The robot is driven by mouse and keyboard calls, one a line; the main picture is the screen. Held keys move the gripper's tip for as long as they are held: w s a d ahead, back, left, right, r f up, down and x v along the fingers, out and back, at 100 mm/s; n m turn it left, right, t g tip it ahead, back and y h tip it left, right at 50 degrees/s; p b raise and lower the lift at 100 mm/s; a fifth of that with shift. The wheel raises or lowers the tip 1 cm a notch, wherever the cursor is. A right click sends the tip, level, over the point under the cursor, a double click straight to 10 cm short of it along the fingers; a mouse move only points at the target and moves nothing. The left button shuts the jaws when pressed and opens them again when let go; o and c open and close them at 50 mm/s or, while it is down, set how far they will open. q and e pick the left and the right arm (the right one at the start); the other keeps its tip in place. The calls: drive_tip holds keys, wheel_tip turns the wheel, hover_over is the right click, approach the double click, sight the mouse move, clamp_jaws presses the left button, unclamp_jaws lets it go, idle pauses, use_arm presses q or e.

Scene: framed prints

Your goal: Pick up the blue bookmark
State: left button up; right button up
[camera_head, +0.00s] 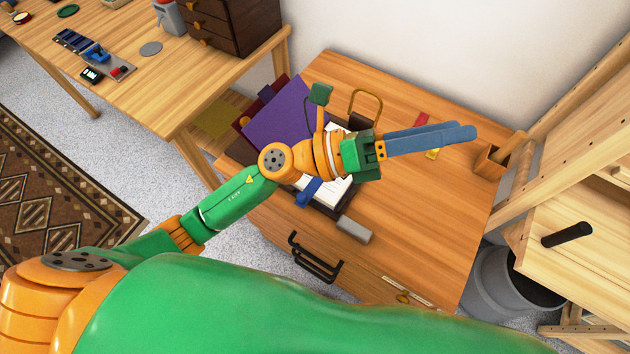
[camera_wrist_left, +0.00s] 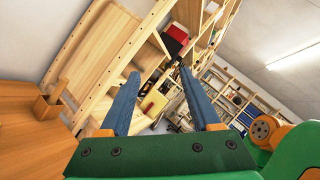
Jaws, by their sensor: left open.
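My left gripper (camera_head: 468,132) reaches in over the wooden desk, its two blue-grey fingers pointing right. It is open and empty; in the left wrist view its fingers (camera_wrist_left: 160,75) stand apart. A red strip (camera_head: 422,119) and a yellow strip (camera_head: 432,154) lie on the desk, partly covered by the fingers. A small blue piece (camera_head: 308,192) shows below the left wrist by the open book; I cannot tell whether it is the blue bookmark. No other blue strip is clear, and the fingers hide part of the desk. My right gripper is not in view.
The wooden desk (camera_head: 405,220) also bears a purple folder (camera_head: 285,118), an open book (camera_head: 340,185), a grey block (camera_head: 354,229) and a wooden pen holder (camera_head: 492,162). The desk's front right is mostly clear.

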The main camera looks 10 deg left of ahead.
use_arm(q)
drive_tip(key=s+d+f+m+g+y, duration=0.2)
drive_tip(key=s+f+m+g+y, duration=0.45)
drive_tip(key=f+m, duration=0.3)
drive_tip(key=m+t+y, duration=0.1)
drive_tip(key=m+y, duration=0.6)
drive_tip(key=y, duration=0.8)
hover_over(302, 196)
drive_tip(key=shift+h, duration=0.25)
drive_tip(key=f, duration=1.2)
drive_tip(key=shift+s+d+f, duration=0.1)
drive_tip(key=shift+s+d, duration=0.1)
drive_tip(key=shift+d, duration=0.05)
drive_tip(key=f, duration=0.2)
drive_tip(key=f+p, duration=0.1)
drive_tip(key=f, duration=0.3)
drive_tip(key=shift+w+a+f+p, duration=0.2)
drive_tip(key=shift+a+f+p, duration=0.1)
drive_tip(key=shift+p, duration=0.1)
drive_tip(key=shift+f, duration=0.15)
clamp_jaws()
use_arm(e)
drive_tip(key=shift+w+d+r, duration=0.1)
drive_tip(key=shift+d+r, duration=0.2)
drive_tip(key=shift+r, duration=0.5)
